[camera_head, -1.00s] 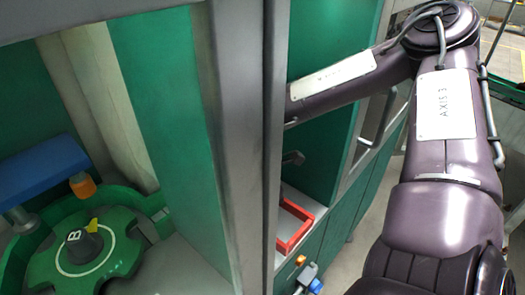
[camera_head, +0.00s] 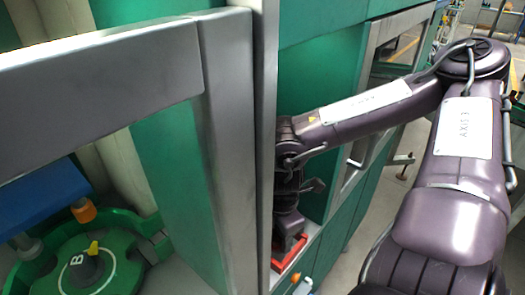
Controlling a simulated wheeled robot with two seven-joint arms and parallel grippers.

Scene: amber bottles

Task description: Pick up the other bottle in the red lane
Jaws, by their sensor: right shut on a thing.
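The red lane shows as a red frame (camera_head: 300,250) on a shelf behind the grey post, and its left part is hidden by that post. My right gripper (camera_head: 289,222) reaches down into the recess just above the red frame. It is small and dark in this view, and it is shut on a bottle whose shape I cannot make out. Whether the bottle touches the shelf cannot be told. No other bottle can be made out. My left gripper is not in view.
A grey metal post (camera_head: 265,120) and a thick grey frame bar (camera_head: 110,75) stand close in front. A green rotary fixture (camera_head: 95,265) marked B sits at lower left under a blue block (camera_head: 45,190). Open floor shows at right.

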